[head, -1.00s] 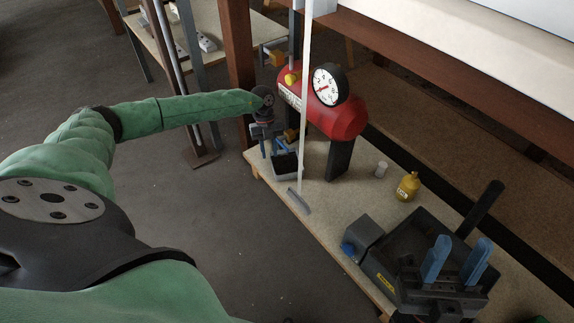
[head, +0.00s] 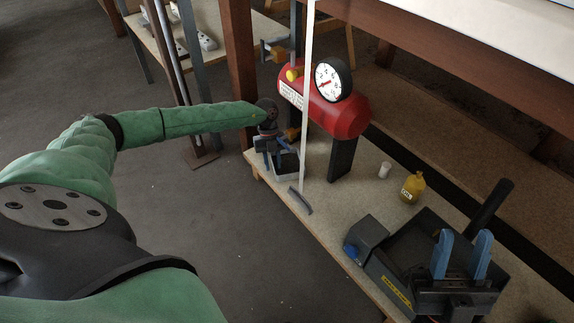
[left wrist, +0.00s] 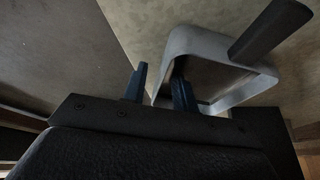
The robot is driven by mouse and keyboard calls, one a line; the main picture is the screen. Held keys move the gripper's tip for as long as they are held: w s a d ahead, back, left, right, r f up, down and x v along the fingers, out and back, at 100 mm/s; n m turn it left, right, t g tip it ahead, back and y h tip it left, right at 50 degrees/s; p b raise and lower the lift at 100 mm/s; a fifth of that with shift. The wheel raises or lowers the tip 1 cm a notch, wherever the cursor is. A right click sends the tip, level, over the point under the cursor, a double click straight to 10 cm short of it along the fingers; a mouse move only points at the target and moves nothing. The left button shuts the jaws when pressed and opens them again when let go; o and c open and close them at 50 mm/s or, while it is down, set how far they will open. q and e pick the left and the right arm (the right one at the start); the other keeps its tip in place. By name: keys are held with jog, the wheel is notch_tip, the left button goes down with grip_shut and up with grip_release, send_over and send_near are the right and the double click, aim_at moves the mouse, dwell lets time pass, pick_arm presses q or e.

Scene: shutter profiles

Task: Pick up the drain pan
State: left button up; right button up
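The drain pan appears to be the small grey open tray (head: 288,167) with a dark inside, at the bench's left end below the red compressor. Its pale rim shows in the left wrist view (left wrist: 245,92). My left gripper (head: 270,155) is at its left side, fingers pointing down. In the left wrist view its blue fingers (left wrist: 160,88) are apart, one outside the pan's near wall and one over the inside. Contact is unclear. My right gripper (head: 461,255) is open and empty, in front of the black open box.
The red compressor (head: 340,112) with a dial gauge stands on dark legs close to the pan. A pale upright pole (head: 306,100) stands beside it. A white cup (head: 384,170), a yellow bottle (head: 412,187) and a black open box (head: 418,240) are further right.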

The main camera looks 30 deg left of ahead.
pick_arm(q)
grip_shut()
jog(key=shift+r, duration=0.1)
